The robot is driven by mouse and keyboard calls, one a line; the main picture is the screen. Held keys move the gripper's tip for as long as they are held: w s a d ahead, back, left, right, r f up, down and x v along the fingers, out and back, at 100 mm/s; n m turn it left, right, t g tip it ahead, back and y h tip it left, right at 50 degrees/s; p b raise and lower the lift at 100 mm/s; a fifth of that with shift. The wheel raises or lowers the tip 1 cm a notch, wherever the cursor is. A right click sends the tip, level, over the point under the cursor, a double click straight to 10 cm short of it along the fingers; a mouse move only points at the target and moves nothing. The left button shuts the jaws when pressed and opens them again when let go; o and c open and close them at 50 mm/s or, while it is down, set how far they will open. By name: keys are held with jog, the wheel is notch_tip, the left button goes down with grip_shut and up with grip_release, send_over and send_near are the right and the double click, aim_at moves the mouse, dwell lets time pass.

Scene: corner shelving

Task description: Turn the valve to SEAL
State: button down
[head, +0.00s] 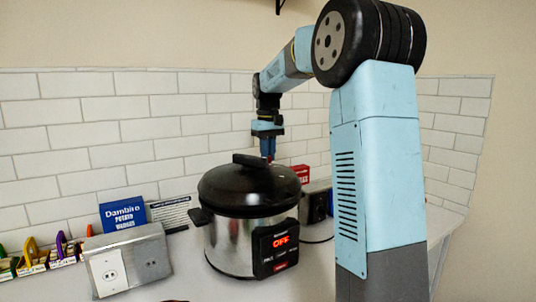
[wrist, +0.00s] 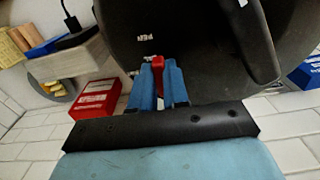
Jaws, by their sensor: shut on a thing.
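The pressure cooker (head: 240,235) stands on the counter with its black lid (head: 225,185) on; the lid also fills the top of the wrist view (wrist: 195,40). The valve is a small red piece on the lid's back edge (wrist: 158,66). My gripper (head: 268,148) reaches down behind the lid handle. In the wrist view, its two blue fingers (wrist: 160,72) are shut on the red valve. White lettering on the lid, partly legible as "PEN", lies above the valve. Another small mark left of the fingers is too small to read. The front panel shows red "OFF".
The black lid handle (wrist: 247,40) rises close to my gripper. A blue box (head: 123,215), a sign (head: 172,213) and a wall outlet box (head: 128,262) are left of the cooker. A red box (wrist: 97,98) is behind it. The tiled wall (head: 100,130) is close behind.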

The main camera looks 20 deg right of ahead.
jog(key=c, duration=1.1)
grip_release()
notch_tip(320, 180, up, 14)
jog(key=shift+f, duration=0.15)
